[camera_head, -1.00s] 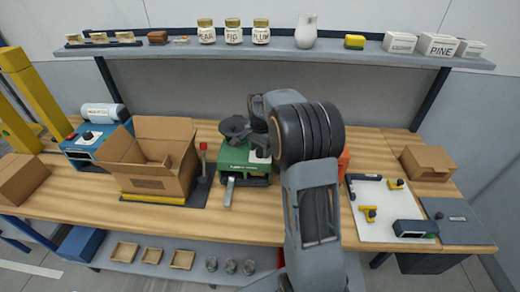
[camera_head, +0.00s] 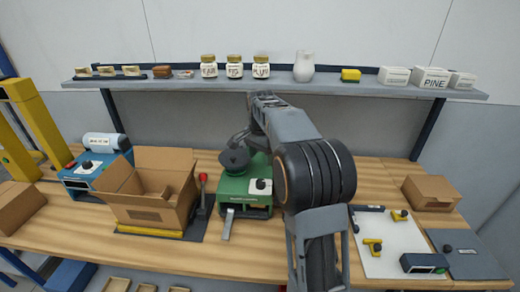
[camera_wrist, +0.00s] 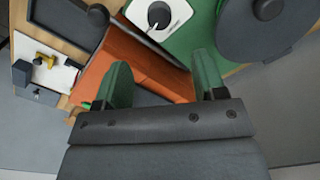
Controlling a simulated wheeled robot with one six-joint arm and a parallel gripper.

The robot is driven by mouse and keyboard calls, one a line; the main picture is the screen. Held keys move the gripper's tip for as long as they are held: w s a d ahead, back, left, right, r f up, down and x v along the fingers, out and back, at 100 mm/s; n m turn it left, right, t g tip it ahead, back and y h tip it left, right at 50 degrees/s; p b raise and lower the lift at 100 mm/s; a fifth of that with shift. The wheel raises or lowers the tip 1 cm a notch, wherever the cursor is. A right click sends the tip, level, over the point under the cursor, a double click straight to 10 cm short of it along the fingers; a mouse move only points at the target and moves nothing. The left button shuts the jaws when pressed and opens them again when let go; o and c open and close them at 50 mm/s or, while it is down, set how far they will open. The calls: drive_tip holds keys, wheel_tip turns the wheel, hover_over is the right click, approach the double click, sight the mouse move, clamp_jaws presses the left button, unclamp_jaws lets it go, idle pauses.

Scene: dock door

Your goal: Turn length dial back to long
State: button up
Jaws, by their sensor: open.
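A green machine (camera_head: 240,187) stands mid-bench with a dark round top. On its front is a white plate with a black dial (camera_head: 260,184). In the wrist view this dial (camera_wrist: 158,14) is at the top, beyond my fingers, with a light pointer mark on its knob; its lettering is not readable. A blue machine (camera_head: 90,176) with a white roll, at the left, also has a black dial (camera_head: 87,165). I cannot tell which is the length dial. My gripper (camera_wrist: 162,62) is open and empty, its green fingers apart, touching neither dial. My arm hides it in the head view.
A white board (camera_head: 385,245) with yellow clamps is at the right. The shelf (camera_head: 340,86) runs overhead.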

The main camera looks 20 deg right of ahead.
drive_tip(key=shift+r, duration=1.45)
drive_tip(key=s+a+f+n+t, duration=0.2)
drive_tip(key=s+a+n, duration=0.3)
drive_tip(key=s, duration=0.6)
drive_tip(key=s+a+f+n+t, duration=0.2)
drive_tip(key=s+a+f+n, duration=0.2)
drive_tip(key=s+n, duration=0.4)
drive_tip(key=s+a, duration=0.1)
drive_tip(key=s, duration=0.2)
drive_tip(key=shift+a, duration=0.25)
drive_tip(key=shift+s+f, duration=0.1)
